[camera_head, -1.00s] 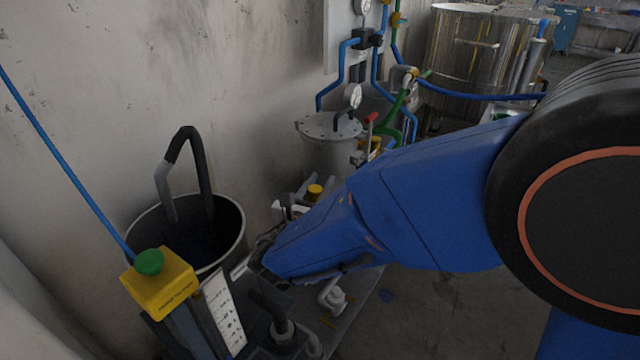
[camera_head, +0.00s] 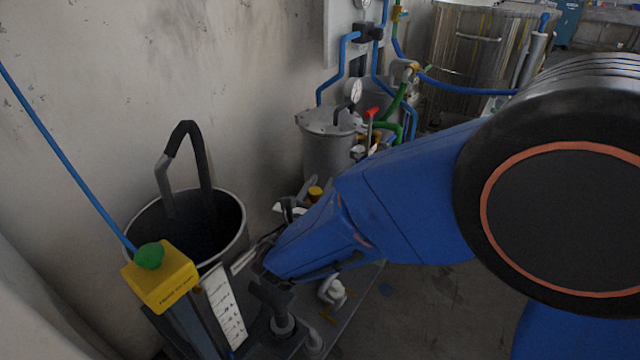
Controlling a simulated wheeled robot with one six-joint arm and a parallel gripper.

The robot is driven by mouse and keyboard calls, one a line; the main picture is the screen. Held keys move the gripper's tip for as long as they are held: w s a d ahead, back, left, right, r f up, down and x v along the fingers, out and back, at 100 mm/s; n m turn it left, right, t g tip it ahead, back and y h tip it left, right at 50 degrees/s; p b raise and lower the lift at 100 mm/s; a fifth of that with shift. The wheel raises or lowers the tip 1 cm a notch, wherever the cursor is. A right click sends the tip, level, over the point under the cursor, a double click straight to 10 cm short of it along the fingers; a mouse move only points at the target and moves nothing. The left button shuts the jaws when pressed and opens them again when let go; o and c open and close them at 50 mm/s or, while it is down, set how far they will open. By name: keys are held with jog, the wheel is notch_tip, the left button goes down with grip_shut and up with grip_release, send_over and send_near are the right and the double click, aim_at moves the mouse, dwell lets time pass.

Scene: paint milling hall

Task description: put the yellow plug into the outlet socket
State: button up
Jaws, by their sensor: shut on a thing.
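My blue arm reaches in from the right, and its end lies low, just right of the black bucket. My gripper (camera_head: 260,254) shows only as a small dark part at the arm's tip. Its fingers and whatever is between them are hidden by the arm and the clutter. I cannot make out the yellow plug in it. A small yellow cap (camera_head: 315,192) shows just above my forearm, among grey and white fittings; I cannot tell whether it is the plug. I cannot pick out the outlet socket for certain.
A black bucket (camera_head: 133,232) with a dark bent hose stands by the wall. A yellow box (camera_head: 165,286) with a green button is in front. A pale marked strip (camera_head: 226,312), white elbow fitting (camera_head: 331,290) and grey lidded vessel (camera_head: 326,155) stand close around.

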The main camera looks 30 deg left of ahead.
jog(key=shift+f, duration=0.15)
jog(key=o, duration=1.2)
jog(key=shift+o, duration=0.2)
jog(key=s+d, duration=0.1)
jog(key=s, duration=0.7)
jog(key=s+d, duration=0.2)
jog(key=s, duration=0.7)
jog(key=shift+d, duration=0.25)
